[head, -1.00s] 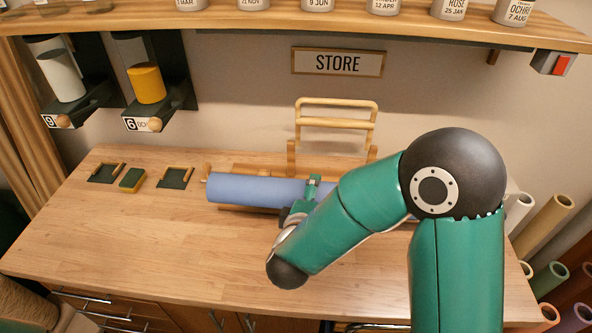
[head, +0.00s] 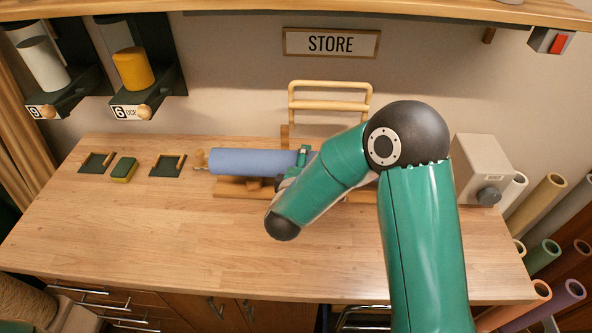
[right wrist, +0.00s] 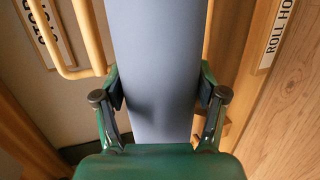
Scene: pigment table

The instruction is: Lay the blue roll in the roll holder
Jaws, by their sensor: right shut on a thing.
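The blue roll (head: 255,161) lies lengthwise left to right at the back of the wooden table. My right gripper (head: 303,156) is shut around it near the roll's right part; my arm hides the right end. In the right wrist view the blue roll (right wrist: 157,60) passes between both fingers of my right gripper (right wrist: 162,98). The wooden roll holder (head: 235,191) shows below and in front of the roll, with a gap between them in the head view. Its partly cut label (right wrist: 278,32) shows in the right wrist view. My left gripper is not in view.
A wooden frame (head: 330,103) stands behind the roll. Two dark trays (head: 97,162) (head: 168,165) and a sponge (head: 124,169) lie to the left. A grey box (head: 481,165) stands at the right. The table front (head: 170,240) is clear.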

